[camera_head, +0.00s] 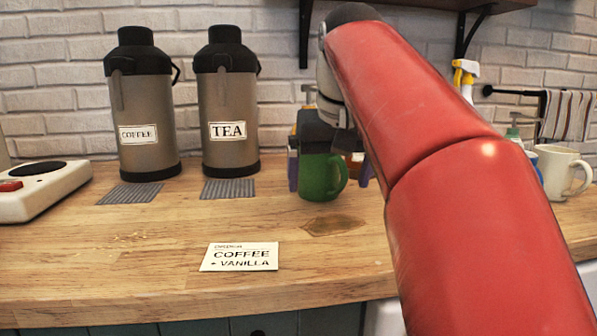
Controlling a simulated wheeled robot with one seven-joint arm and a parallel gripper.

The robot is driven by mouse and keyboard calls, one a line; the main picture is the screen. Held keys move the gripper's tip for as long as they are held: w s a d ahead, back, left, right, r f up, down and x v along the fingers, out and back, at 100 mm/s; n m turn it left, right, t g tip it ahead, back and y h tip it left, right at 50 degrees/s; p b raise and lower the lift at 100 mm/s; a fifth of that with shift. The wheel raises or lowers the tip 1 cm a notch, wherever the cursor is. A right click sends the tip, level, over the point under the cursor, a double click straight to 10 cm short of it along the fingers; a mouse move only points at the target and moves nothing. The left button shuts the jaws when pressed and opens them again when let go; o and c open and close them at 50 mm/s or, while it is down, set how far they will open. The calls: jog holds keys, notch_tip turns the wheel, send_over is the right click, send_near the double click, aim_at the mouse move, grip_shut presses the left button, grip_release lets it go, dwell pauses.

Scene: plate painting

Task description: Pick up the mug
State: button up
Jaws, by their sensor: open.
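A green mug (318,178) stands upright on the wooden counter, with its handle to the right. My gripper (325,160) is open, with its dark body at the mug's top and hiding the rim. Purplish parts that look like its fingers show left and right of the mug; I cannot tell whether they touch it. A second mug, cream white (560,172), stands at the far right, partly behind my red arm.
A coffee flask (145,105) and a tea flask (228,110) stand at the back left behind grey mats. An order card (240,257) lies in front, near a brown spill (333,225). A white appliance (40,190) is at far left. A yellow-topped spray bottle (465,75) is behind my arm.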

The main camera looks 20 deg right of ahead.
aim_at(319, 164)
jog(key=shift+w+d, duration=0.25)
jog(key=shift+w, duration=0.9)
jog(key=w, duration=0.2)
jog(key=w+d+p, duration=0.1)
jog(key=w, duration=0.2)
jog(key=shift+f, duration=0.6)
jog(key=c, duration=1.5)
jog(key=shift+o, duration=0.2)
jog(key=shift+r, duration=0.1)
jog(key=shift+r+p, duration=0.2)
jog(key=shift+p, duration=0.1)
